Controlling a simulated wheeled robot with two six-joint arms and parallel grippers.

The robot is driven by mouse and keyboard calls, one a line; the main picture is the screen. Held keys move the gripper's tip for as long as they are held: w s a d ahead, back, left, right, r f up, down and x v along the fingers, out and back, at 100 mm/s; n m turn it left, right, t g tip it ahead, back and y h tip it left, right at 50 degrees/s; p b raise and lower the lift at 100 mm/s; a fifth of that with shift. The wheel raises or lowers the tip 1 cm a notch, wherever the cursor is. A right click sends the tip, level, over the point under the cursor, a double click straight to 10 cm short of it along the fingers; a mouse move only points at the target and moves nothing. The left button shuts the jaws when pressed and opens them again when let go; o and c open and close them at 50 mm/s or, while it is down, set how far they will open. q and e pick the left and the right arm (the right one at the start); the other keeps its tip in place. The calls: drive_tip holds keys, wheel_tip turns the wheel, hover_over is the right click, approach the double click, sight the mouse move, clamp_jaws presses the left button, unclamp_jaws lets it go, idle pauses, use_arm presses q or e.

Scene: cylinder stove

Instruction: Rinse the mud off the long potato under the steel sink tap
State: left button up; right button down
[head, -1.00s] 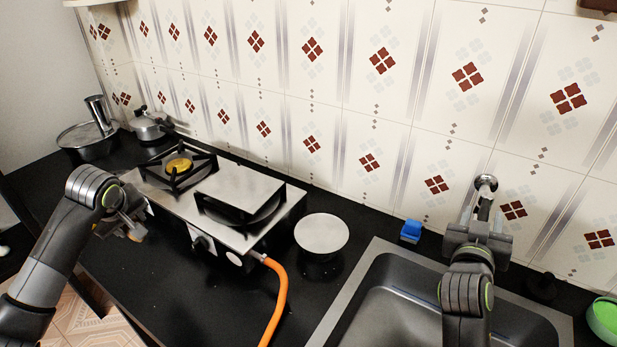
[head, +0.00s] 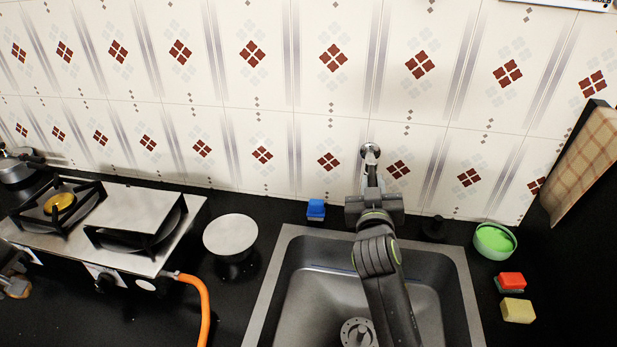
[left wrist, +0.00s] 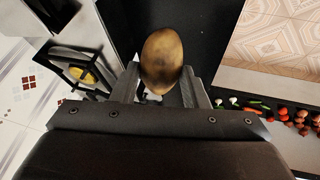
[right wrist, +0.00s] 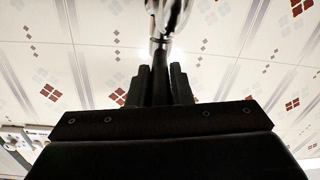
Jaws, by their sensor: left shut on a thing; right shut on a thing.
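The long potato (left wrist: 162,60), brown with darker muddy patches, is between the fingers of my left gripper (left wrist: 160,88) in the left wrist view. That gripper is shut on it. In the head view only a bit of the left gripper (head: 15,286) shows at the left edge, beside the stove and well away from the sink. The steel tap (head: 371,165) comes out of the tiled wall above the sink (head: 300,270). My right gripper (head: 374,200) is shut on the tap, also seen in the right wrist view (right wrist: 160,85). The arm hides the spout's lower end. No running water is visible.
The two-burner stove (head: 150,205) with its orange hose (head: 204,310) and a round steel plate-topped object (head: 230,235) stand left of the sink. A blue item (head: 316,209) sits behind it. A green bowl (head: 494,240) and sponges (head: 518,309) are at right. My right arm crosses the basin.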

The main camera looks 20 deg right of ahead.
use_arm(q)
wheel_tip(320, 180, up, 3)
drive_tip(key=shift+r+p, duration=0.1)
drive_tip(key=shift+p, duration=1.05)
drive_tip(key=shift+r, duration=0.25)
use_arm(e)
drive_tip(key=y, duration=0.1)
drive_tip(key=d+n+y, duration=0.1)
drive_tip(key=n+t+y, duration=0.1)
drive_tip(key=shift+s+d, duration=0.25)
drive_tip(key=shift+d, duration=0.05)
use_arm(q)
drive_tip(key=shift+w+f, duration=0.1)
use_arm(e)
drive_tip(key=c, duration=1.3)
unclamp_jaws()
drive_tip(key=shift+w+f, duration=0.1)
use_arm(q)
wheel_tip(320, 180, down, 2)
drive_tip(key=shift+b, duration=0.8)
drive_tip(key=shift+f, duration=0.1)
use_arm(e)
drive_tip(key=v, duration=1.2)
